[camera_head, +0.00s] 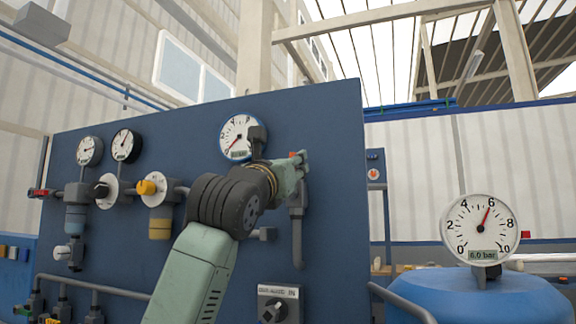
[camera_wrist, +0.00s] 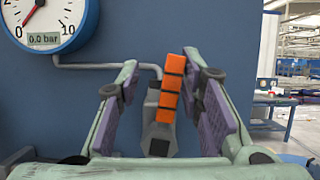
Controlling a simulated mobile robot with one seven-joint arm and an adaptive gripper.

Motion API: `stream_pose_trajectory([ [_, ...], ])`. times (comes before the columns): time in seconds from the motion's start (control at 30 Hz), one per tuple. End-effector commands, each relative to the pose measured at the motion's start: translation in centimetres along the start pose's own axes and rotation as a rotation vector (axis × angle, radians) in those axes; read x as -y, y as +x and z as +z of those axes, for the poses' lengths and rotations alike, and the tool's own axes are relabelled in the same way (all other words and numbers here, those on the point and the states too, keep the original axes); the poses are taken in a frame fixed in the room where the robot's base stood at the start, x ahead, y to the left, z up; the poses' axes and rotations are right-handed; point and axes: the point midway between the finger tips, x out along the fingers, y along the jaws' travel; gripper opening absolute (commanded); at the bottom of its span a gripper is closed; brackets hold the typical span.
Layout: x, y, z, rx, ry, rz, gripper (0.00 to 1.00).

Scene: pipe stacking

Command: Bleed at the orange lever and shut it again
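The orange lever (camera_wrist: 170,88) has dark bands and sits on a grey valve (camera_wrist: 158,138) in the wrist view. It stands nearly upright, its top leaning a little right. My gripper (camera_wrist: 161,75) is open, one finger on each side of the lever, with a visible gap on the left; contact on the right cannot be told. In the head view my gripper (camera_head: 302,166) is at the panel's right part and largely hides the lever. A round gauge (camera_wrist: 48,20) left of the lever reads 0.0 bar; it also shows in the head view (camera_head: 240,137).
The blue panel (camera_head: 180,130) carries two more gauges (camera_head: 126,145), a yellow knob (camera_head: 146,187) and a red handle (camera_head: 40,192). A blue tank (camera_head: 480,298) at right has a gauge (camera_head: 480,224) reading 6.0 bar. A grey pipe (camera_head: 297,240) runs down below my gripper.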

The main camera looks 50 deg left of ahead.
Motion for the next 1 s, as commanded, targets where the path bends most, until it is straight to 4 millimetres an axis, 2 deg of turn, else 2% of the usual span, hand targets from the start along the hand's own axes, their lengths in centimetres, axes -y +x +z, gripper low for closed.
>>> stream_pose_trajectory([
  [0.13,-0.1,-0.5,0.0,0.001,0.0,0.002,0.33],
  [0.23,-0.2,-1.9,0.0,0.001,0.001,0.003,0.33],
  [0.5,-0.2,-7.6,0.0,0.002,0.001,0.003,0.33],
  [0.7,-0.1,-10.8,0.0,0.001,0.001,0.002,0.33],
  [0.83,0.0,-11.8,0.0,0.0,-0.001,0.0,0.33],
  [1.0,0.0,-12.0,0.0,-0.001,0.0,0.0,0.33],
])
